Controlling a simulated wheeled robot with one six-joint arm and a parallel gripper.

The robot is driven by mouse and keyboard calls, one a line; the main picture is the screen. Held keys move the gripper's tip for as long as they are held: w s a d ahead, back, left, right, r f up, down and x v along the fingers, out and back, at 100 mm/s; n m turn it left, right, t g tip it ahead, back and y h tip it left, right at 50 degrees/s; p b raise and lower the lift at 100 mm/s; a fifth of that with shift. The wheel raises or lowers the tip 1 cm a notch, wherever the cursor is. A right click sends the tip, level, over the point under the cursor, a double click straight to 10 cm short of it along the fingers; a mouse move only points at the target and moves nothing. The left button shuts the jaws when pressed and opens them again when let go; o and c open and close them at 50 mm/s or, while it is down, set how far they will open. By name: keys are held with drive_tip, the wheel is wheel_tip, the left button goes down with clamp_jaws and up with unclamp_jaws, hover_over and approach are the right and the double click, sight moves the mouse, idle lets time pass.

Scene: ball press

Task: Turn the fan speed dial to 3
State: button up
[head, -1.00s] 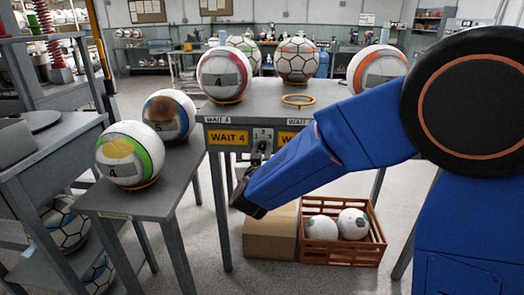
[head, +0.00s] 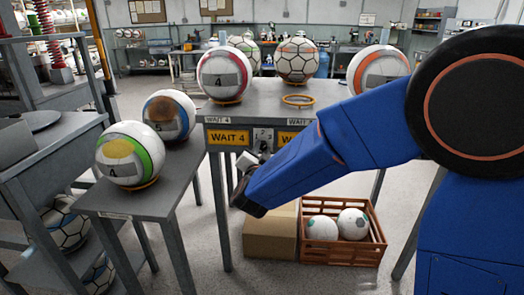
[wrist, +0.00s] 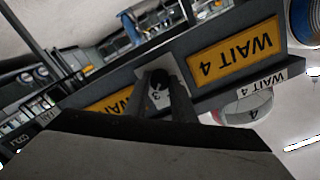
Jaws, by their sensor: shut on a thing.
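The fan speed dial (wrist: 159,80) is a small dark knob on a pale plate, seen upside down in the wrist view. A figure 3 shows on the plate close to the knob. My gripper (wrist: 160,88) has its two fingers on either side of the knob and is shut on it. In the head view the number plate (head: 263,137) shows on the front of the grey table. My gripper (head: 248,160) is just below it, partly hidden by my blue forearm. The knob is mostly hidden there, and I cannot read where its pointer stands.
Yellow WAIT 4 signs (head: 229,137) flank the plate. Balls stand on the grey table (head: 270,97) and on the lower side table (head: 150,200). A cardboard box (head: 270,235) and an orange crate (head: 340,250) holding balls are on the floor beneath.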

drive_tip(key=shift+m, duration=0.6)
drive_tip(key=o, duration=1.1)
drive_tip(key=shift+c, duration=0.2)
drive_tip(key=s, duration=1.7)
drive_tip(key=shift+s+a+r, duration=0.15)
drive_tip(key=shift+s+a, duration=0.1)
drive_tip(key=shift+a, duration=0.15)
